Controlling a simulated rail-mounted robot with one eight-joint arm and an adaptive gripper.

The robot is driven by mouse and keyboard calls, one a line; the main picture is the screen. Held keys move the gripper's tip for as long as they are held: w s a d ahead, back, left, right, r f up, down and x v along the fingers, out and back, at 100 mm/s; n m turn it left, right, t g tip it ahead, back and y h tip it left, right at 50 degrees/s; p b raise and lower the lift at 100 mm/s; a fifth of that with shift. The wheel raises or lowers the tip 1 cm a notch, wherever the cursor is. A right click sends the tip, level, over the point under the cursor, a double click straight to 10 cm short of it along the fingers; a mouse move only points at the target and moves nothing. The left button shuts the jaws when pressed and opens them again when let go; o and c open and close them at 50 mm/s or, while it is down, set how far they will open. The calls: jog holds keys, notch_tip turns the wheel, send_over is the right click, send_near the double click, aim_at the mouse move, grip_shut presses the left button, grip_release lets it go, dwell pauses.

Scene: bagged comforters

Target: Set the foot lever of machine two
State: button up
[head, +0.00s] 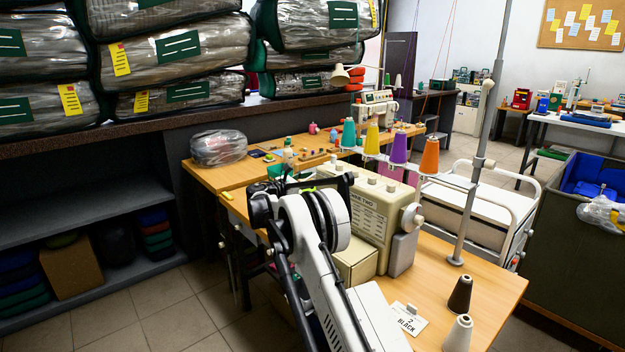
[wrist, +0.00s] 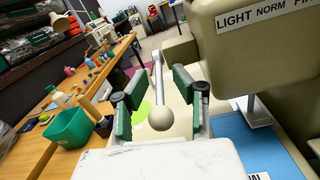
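Machine two (head: 368,218) is a cream sewing machine on a wooden table. In the wrist view its body (wrist: 255,55) fills the upper right, with a label reading LIGHT, NORM and a cut-off third word. The foot lever (wrist: 160,118), a thin grey rod with a round beige knob, shows in the middle of the wrist view. My gripper (wrist: 157,92) is open, its green-padded fingers on either side of the lever with visible gaps. I cannot tell how deep the knob sits between them. In the head view my arm hides the lever and most of the gripper.
A green bin (wrist: 68,128) stands left of the gripper. Colored thread cones (head: 398,150) stand behind the machine; a black cone (head: 459,295), a white cone (head: 458,334) and a card (head: 409,319) reading 2 BLACK lie front right. Bagged comforters (head: 178,52) fill the shelf top at left.

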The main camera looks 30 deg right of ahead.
jog(key=shift+w+d, duration=0.15)
jog(key=shift+d, duration=0.3)
grip_shut()
